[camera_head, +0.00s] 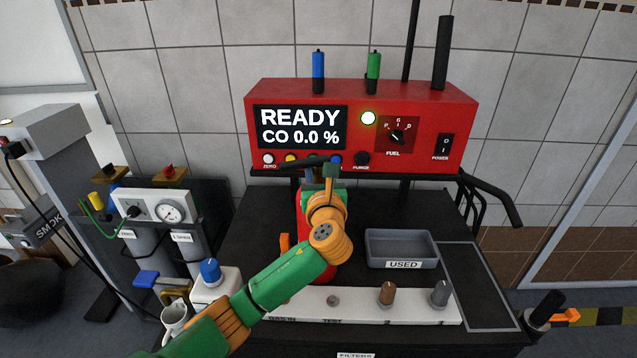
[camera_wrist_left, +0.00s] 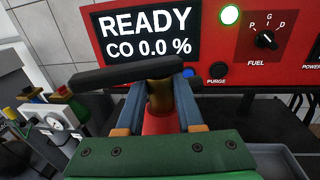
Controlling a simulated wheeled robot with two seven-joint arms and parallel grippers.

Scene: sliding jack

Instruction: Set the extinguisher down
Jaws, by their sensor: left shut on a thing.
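The red extinguisher (camera_head: 301,212) is upright over the black cart top, largely hidden behind my left arm in the head view. My left gripper (camera_head: 325,178) is shut on it at the neck. In the left wrist view, the fingers (camera_wrist_left: 159,108) stand on both sides of the brass neck (camera_wrist_left: 160,92), above the red body (camera_wrist_left: 156,124). The black handle (camera_wrist_left: 125,70) sticks out to the left above the fingers. The base is hidden behind my arm, so I cannot tell whether it touches the cart. My right gripper is not in view.
A red analyser (camera_head: 430,150) reading READY stands behind. A grey tray (camera_head: 402,263) marked USED lies to the right, with a framed bare panel (camera_head: 478,285) beyond it. A white strip (camera_head: 355,302) with plugs runs along the front. A gauge box (camera_head: 160,206) stands left.

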